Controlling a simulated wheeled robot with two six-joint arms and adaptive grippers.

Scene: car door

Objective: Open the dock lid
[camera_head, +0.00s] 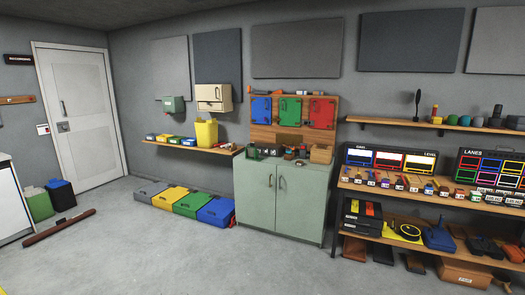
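Neither of my grippers is in view. I cannot tell for certain which thing is the dock lid. Low flat boxes with lids stand in a row on the floor: a grey one (147,191), a yellow one (170,197), a green one (193,203) and a blue one (216,211). Their lids look shut. A wooden panel (265,132) carries a blue door (261,109), a green door (290,110) and a red door (322,113), all apparently shut.
A pale green cabinet (280,200) stands mid-scene with small items on top. Loaded shelves (400,196) fill the right. Bins (60,193) and a brown beam (58,227) lie left near a white door (85,110). The floor (180,260) in front is clear.

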